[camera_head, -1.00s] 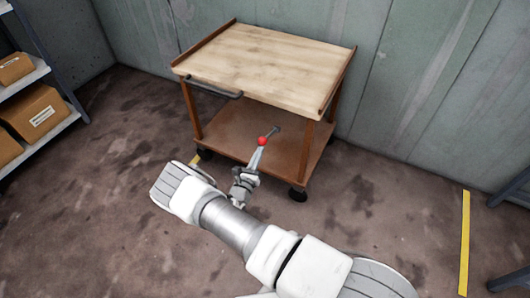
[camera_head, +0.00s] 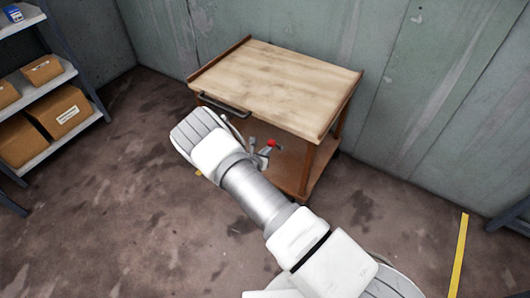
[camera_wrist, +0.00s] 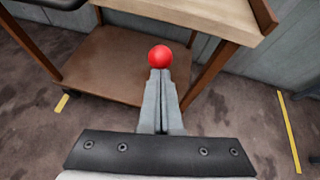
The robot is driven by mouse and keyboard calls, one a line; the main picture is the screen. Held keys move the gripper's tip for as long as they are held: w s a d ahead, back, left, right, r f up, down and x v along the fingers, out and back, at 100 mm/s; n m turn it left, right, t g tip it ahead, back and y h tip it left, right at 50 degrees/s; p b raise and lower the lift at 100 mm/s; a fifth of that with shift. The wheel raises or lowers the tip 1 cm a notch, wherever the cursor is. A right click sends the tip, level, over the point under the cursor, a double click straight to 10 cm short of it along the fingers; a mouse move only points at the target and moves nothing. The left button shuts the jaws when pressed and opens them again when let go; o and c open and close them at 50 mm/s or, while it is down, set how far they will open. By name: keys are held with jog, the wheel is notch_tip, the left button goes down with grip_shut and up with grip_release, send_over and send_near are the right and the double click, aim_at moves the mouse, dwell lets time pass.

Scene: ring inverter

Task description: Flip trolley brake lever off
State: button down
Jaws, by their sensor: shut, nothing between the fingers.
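The trolley (camera_head: 290,85) has a pale wooden top, brown legs and a brown lower shelf, and stands against the wall. The brake lever's red ball knob (camera_head: 273,143) shows at the near side of the trolley, below the top. It also shows in the wrist view (camera_wrist: 160,57), straight ahead of the fingertips. My gripper (camera_head: 267,151) is shut with its grey fingers together (camera_wrist: 160,75). The fingertips are at the near side of the knob, very close or touching; I cannot tell which. The lever's rod is mostly hidden behind the knob.
A dark push handle (camera_head: 224,105) sticks out from the trolley's front left edge. A shelf with cardboard boxes (camera_head: 58,110) stands at the left. A yellow floor strip (camera_head: 459,255) lies at the right. The floor between is clear.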

aim_at(273, 142)
jog(key=w+d+r+g+y, duration=0.1)
jog(key=w+d+r+g+p, duration=0.1)
jog(key=w+r, duration=0.1)
jog(key=shift+w+d+r+g+y, duration=0.2)
jog(key=shift+d+r+g+y, duration=0.1)
jog(key=shift+g+y, duration=0.1)
jog(key=shift+w+d+r+b, duration=0.35)
jog(key=shift+w+d, duration=0.15)
jog(key=shift+w, duration=0.2)
jog(key=shift+w+d+r+b, duration=0.3)
jog(key=shift+w+d, duration=0.2)
jog(key=shift+w, duration=0.2)
